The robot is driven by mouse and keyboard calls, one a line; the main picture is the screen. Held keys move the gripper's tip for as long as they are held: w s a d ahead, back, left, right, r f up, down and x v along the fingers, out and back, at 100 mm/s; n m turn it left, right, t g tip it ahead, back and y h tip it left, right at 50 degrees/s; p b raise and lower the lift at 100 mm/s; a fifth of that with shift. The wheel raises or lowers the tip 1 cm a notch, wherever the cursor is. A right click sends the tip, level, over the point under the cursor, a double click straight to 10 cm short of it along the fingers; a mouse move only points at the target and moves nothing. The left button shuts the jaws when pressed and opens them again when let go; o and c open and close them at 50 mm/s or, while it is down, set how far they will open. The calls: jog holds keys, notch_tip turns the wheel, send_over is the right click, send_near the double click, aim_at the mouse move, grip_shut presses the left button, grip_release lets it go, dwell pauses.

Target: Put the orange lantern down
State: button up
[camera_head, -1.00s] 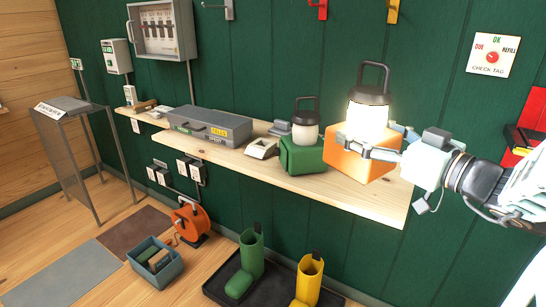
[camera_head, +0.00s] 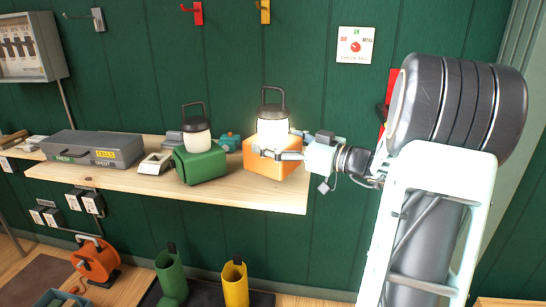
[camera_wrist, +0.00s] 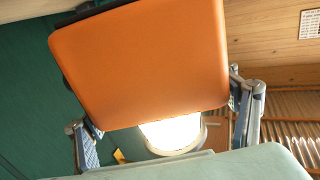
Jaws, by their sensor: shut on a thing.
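The orange lantern (camera_head: 262,160) has an orange box base, a glowing white globe and a dark top with a handle. In the head view it is upright at the right end of the wooden shelf (camera_head: 240,199). My gripper (camera_head: 277,154) comes from the right and is shut on its base. In the wrist view, the orange base (camera_wrist: 140,65) fills the upper middle, with a gripper finger at either side and the lit globe (camera_wrist: 172,132) below it. I cannot tell whether its underside touches the shelf.
A green lantern (camera_head: 202,165), unlit, stands just left of the orange one. A small teal object (camera_head: 229,142) lies behind, between them. A pale device (camera_head: 155,163) and a grey case (camera_head: 92,147) are further left. Bare shelf shows along the front edge.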

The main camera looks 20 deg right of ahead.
jog(key=shift+w+d+f, duration=0.5)
jog(key=shift+w+f, duration=0.05)
jog(key=shift+f, duration=0.2)
jog(key=shift+d+f+b, duration=0.1)
jog(key=shift+f+b, duration=0.25)
jog(key=shift+f, duration=1.25)
jog(key=shift+f, duration=0.15)
jog(key=o, duration=2)
jog(key=shift+o, duration=0.2)
jog(key=shift+s+d, duration=0.1)
jog(key=v, duration=1.1)
jog(key=shift+s+d+p, duration=0.2)
jog(key=shift+s+p, duration=0.1)
